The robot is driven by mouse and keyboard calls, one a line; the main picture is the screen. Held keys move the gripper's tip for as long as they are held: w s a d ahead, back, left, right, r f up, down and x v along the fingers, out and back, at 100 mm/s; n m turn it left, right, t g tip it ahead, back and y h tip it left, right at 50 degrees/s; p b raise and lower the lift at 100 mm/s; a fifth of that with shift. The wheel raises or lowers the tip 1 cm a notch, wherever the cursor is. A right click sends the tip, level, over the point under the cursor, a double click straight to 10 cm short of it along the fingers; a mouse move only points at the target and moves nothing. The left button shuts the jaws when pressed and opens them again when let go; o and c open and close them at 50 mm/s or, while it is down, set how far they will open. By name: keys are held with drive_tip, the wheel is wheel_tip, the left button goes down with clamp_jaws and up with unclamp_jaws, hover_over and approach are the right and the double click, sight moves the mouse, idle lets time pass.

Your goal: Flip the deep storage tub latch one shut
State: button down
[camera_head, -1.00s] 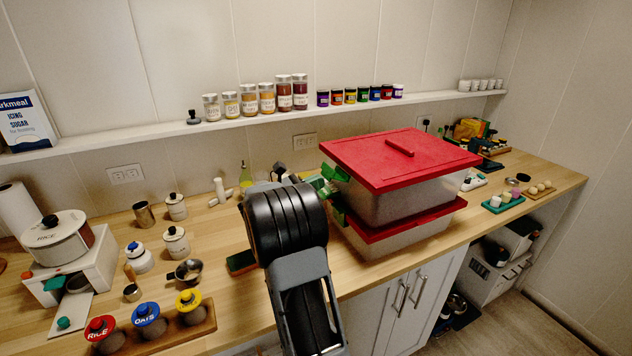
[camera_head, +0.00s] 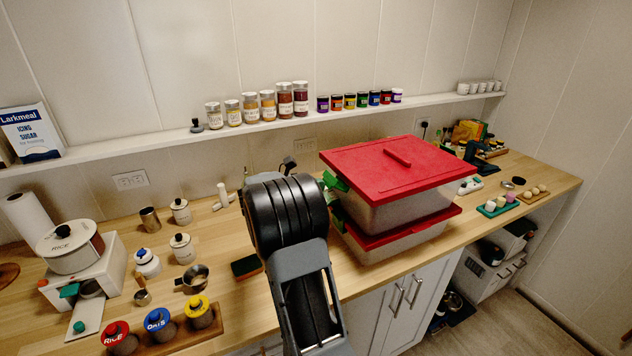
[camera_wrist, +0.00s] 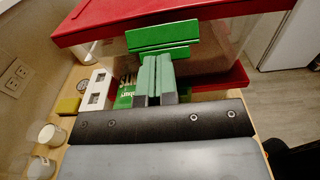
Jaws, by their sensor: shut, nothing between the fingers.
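The deep storage tub (camera_head: 400,211) is a translucent box with a red lid (camera_head: 385,165), stacked on a similar tub. A green latch (camera_head: 335,182) is on its left end, partly hidden. In the wrist view the bright green latch (camera_wrist: 160,37) sticks out just below the red lid edge (camera_wrist: 170,14). My gripper (camera_wrist: 155,62) is shut and empty, its pale green fingers side by side at the latch's lower edge. I cannot tell whether they touch. In the head view my black arm hides the gripper.
The lower tub (camera_head: 400,245) has a red lid too. A green piece with pale lettering (camera_wrist: 126,90) lies left of my fingers. Jars and canisters (camera_head: 182,248) stand left of my arm. A shelf (camera_head: 260,124) with spice jars runs along the wall.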

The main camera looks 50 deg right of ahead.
sight(330, 175)
drive_tip(key=shift+s+d+r+t+y+p, duration=0.1)
drive_tip(key=shift+r+t+y+p, duration=0.05)
drive_tip(key=shift+r+y+p, duration=0.3)
drive_tip(key=shift+s+d+r+t+y+p, duration=0.1)
drive_tip(key=shift+r+t+y+p, duration=0.05)
drive_tip(key=shift+r+y+p, duration=0.25)
drive_tip(key=shift+s+d+r+p, duration=0.2)
drive_tip(key=shift+d+r+p, duration=0.35)
drive_tip(key=shift+p, duration=0.25)
drive_tip(key=shift+s+d+r+p, duration=0.15)
drive_tip(key=shift+d+r+p, duration=0.3)
drive_tip(key=shift+r+p, duration=0.25)
drive_tip(key=shift+f, duration=0.1)
drive_tip(key=a, duration=0.1)
drive_tip(key=w+a, duration=0.1)
drive_tip(key=a, duration=0.1)
drive_tip(key=shift+w+a+f, duration=0.25)
drive_tip(key=shift+a+f, duration=0.05)
drive_tip(key=shift+f, duration=0.05)
drive_tip(key=w+a+r+b, duration=0.2)
drive_tip(key=w+a+r, duration=0.1)
drive_tip(key=a+r, duration=0.2)
drive_tip(key=shift+a+r, duration=0.3)
drive_tip(key=shift+a, duration=1)
